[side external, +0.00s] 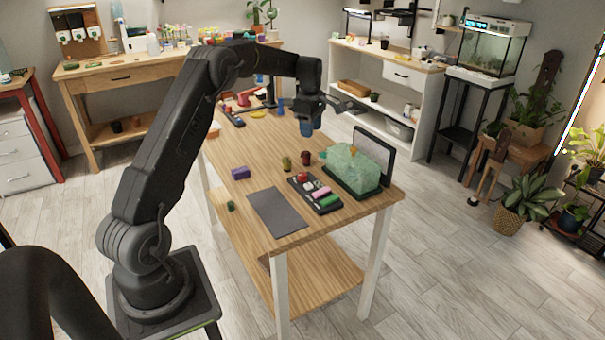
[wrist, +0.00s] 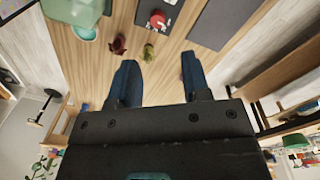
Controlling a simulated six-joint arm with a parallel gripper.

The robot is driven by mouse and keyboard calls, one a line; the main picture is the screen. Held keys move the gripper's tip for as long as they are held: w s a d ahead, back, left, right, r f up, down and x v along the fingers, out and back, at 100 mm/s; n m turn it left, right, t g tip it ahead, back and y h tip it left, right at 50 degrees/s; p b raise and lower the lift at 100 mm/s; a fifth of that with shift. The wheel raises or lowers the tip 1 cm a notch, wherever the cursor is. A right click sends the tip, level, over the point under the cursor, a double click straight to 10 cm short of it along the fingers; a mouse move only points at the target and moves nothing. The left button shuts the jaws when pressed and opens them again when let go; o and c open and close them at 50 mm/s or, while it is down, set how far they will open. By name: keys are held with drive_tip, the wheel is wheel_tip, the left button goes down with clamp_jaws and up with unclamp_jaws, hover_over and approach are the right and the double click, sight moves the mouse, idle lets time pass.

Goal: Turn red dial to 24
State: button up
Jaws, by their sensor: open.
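The red dial (side external: 302,177) is a small round knob at the far end of a dark panel (side external: 325,208), which also carries pink and green parts. In the wrist view the red dial (wrist: 157,20) shows near the top edge, and its markings are too small to read. My gripper (side external: 306,128) hangs above the table, up and back from the dial and apart from it. In the wrist view my gripper (wrist: 157,80) has its two blue fingers spread, with bare wood between them.
A grey mat (side external: 277,212) lies left. A purple block (side external: 240,173) sits on the table's left side.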

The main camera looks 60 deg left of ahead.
sight(302, 174)
drive_tip(key=a+f+n, duration=0.1)
drive_tip(key=f, duration=0.5)
drive_tip(key=a+f+n, duration=0.1)
drive_tip(key=a+f, duration=0.1)
drive_tip(key=f, duration=0.4)
drive_tip(key=a+f, duration=0.1)
drive_tip(key=f, duration=0.6)
drive_tip(key=shift+a+n+g, duration=0.3)
drive_tip(key=shift+n, duration=0.1)
drive_tip(key=c, duration=0.7)
drive_tip(key=shift+o, duration=0.2)
